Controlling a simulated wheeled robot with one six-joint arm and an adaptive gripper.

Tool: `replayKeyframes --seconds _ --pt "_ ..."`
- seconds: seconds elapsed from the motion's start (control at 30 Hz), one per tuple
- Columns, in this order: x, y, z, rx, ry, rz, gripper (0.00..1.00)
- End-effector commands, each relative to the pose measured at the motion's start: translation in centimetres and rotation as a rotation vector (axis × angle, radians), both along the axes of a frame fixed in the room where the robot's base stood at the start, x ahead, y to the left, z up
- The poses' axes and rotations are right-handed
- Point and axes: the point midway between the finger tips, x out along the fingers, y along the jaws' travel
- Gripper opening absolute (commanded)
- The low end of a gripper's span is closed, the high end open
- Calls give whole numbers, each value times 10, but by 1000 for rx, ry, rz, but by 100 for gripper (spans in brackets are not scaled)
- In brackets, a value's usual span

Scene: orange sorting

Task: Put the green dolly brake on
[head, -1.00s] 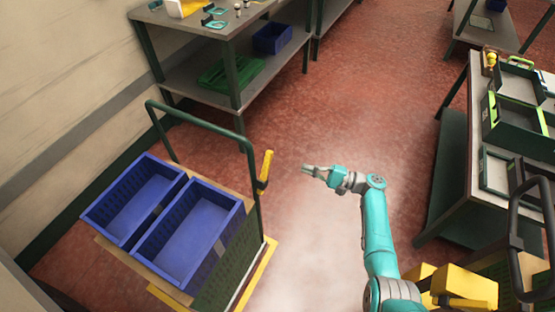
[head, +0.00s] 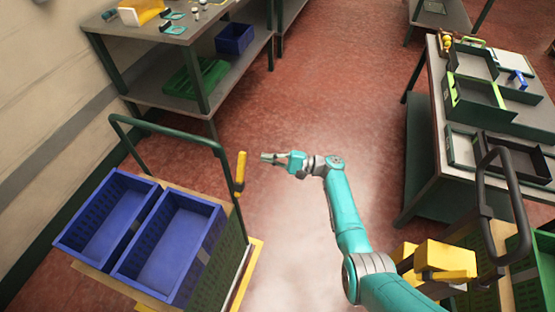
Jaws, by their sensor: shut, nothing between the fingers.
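The green dolly at the left has a green tube handle (head: 168,131) and carries two empty blue crates, a left one (head: 108,213) and a right one (head: 170,243). A yellow brake lever (head: 240,173) stands nearly upright on the handle's right post. My gripper (head: 266,156) is shut and empty. In the picture it is just right of the lever's upper part, pointing left at it, with a small gap between them. I cannot tell the depth of that gap.
A grey workbench (head: 150,40) with a lower shelf holding a blue bin (head: 234,38) stands behind the dolly. A table with green-edged trays (head: 474,97) is at the right. A black handle (head: 507,190) is at the lower right. Red floor between is clear.

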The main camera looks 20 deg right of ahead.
Motion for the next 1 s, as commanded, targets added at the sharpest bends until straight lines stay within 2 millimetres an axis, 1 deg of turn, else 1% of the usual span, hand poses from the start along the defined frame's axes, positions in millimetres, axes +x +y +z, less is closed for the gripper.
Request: replayKeyframes --seconds 0.03,0.23,0.6,0.77,1.0 --pt "4 10 2 0 -1 4 0" --pt "17 40 5 0 0 4 0" --pt "-7 54 20 0 0 1 0" --pt "-11 57 24 0 -1 1 0" --pt "-12 58 25 0 1 0 0"
